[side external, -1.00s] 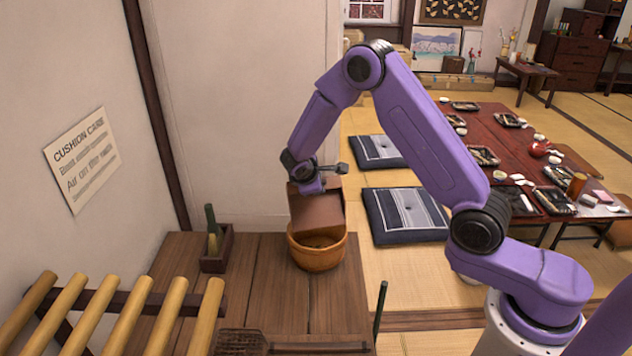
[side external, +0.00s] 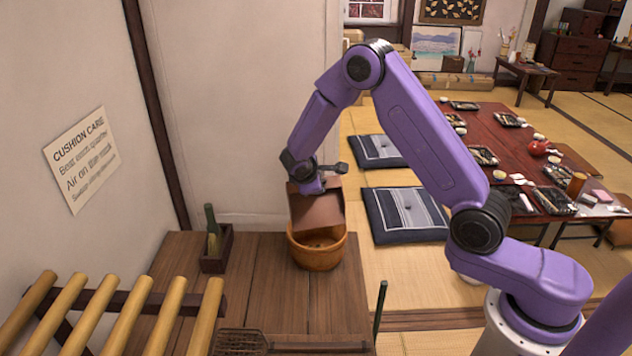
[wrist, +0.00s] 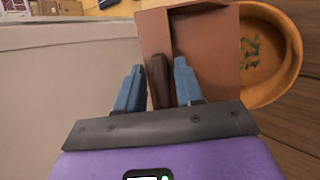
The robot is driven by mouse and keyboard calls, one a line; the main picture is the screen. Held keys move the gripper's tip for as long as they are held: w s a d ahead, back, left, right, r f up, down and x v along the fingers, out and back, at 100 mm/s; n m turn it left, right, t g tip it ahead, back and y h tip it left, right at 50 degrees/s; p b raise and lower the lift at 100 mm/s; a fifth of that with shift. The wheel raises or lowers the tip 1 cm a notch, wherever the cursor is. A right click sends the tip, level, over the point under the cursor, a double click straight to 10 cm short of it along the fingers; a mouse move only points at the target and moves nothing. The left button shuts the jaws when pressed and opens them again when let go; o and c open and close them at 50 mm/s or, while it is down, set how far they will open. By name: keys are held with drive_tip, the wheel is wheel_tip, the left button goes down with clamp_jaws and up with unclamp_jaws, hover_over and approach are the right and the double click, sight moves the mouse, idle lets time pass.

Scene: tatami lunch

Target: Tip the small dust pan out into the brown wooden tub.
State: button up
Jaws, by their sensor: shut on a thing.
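The small brown dust pan (side external: 317,209) is tilted steeply over the brown wooden tub (side external: 318,257), its lower edge down at the tub's mouth. My gripper (wrist: 158,85) is shut on the pan's dark handle (wrist: 161,80), between its blue fingers. In the wrist view the pan (wrist: 208,50) lies beyond the fingers, and the tub (wrist: 284,62) shows beside it on the right. Green bits (wrist: 250,52) lie inside the tub. The pan's inside is mostly hidden, so I cannot tell whether anything is left in it.
The tub stands on a wooden table (side external: 268,285) near its back right corner. A small dark box (side external: 217,250) with a green bottle is to its left. Bamboo rails (side external: 120,315) fill the front left. A wall closes the back; cushions (side external: 405,214) lie beyond on the right.

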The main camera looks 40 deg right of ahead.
drive_tip(key=shift+d, duration=0.1)
drive_tip(key=shift+w+d+r+g+y, duration=0.3)
drive_tip(key=shift+w+d+r+g, duration=0.4)
drive_tip(key=shift+r, duration=0.1)
drive_tip(key=shift+w+r+n+g+y, duration=0.3)
drive_tip(key=shift+w+r+g+y, duration=0.3)
drive_tip(key=shift+w+r, duration=0.1)
drive_tip(key=shift+w+d+r+n+g+y, duration=0.25)
drive_tip(key=shift+w+d+g+y, duration=0.35)
drive_tip(key=shift+g, duration=0.3)
drive_tip(key=shift+w+d+r+n+g+y, duration=0.1)
drive_tip(key=shift+w+d+n+g+y, duration=0.2)
drive_tip(key=shift+w+g+y, duration=0.45)
drive_tip(key=shift+g, duration=0.25)
